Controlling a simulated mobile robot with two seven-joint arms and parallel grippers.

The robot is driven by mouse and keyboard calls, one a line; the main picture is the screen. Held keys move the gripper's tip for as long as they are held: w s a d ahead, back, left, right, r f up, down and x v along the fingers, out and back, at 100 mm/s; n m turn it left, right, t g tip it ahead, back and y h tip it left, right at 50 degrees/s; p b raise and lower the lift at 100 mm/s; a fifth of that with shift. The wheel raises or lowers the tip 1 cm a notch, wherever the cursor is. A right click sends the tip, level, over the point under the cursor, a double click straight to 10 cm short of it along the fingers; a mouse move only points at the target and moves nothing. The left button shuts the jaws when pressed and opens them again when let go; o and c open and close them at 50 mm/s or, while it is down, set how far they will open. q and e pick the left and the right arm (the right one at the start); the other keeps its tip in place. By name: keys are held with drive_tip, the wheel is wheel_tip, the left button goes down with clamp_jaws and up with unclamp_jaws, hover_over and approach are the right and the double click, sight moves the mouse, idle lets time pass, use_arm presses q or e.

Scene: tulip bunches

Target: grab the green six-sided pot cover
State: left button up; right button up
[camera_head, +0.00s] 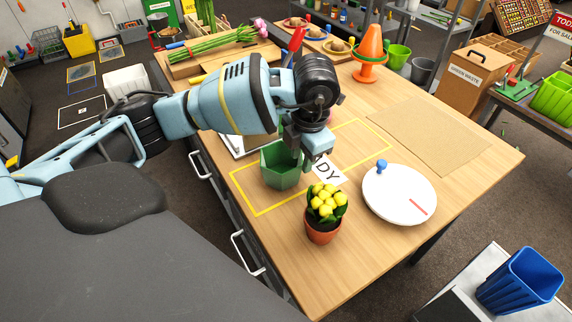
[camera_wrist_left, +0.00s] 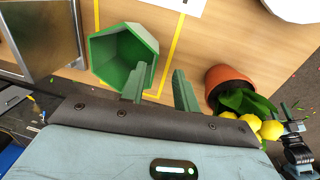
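The green six-sided pot cover (camera_head: 280,166) stands upright and empty on the table inside a yellow outline. In the left wrist view the pot cover (camera_wrist_left: 108,54) is at upper left, its open top facing the camera. My left gripper (camera_head: 304,150) is at its right rim. In the left wrist view my left gripper (camera_wrist_left: 160,92) is open; one finger overlaps the cover's right side, the other is outside. Nothing is held. I cannot tell whether a finger touches the wall. My right arm seems to show at the lower right of the left wrist view, its gripper unclear.
A terracotta pot with yellow flowers (camera_head: 323,222) stands close by, in front and to the right. A white card (camera_head: 327,172) lies beside the cover. A white round disc (camera_head: 399,195) lies further right. Tulips (camera_head: 208,45) lie at the back. A brown mat (camera_head: 430,135) is clear.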

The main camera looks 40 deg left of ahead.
sight(297, 171)
use_arm(q)
drive_tip(key=shift+w+a+f, duration=0.1)
drive_tip(key=shift+a+f, duration=0.15)
drive_tip(key=shift+f, duration=0.95)
drive_tip(key=shift+w+a+f, duration=0.1)
drive_tip(key=shift+a+f, duration=0.15)
drive_tip(key=shift+f, duration=0.95)
drive_tip(key=shift+w+a+f, duration=0.1)
drive_tip(key=shift+a+f, duration=0.15)
drive_tip(key=shift+f, duration=0.95)
clamp_jaws()
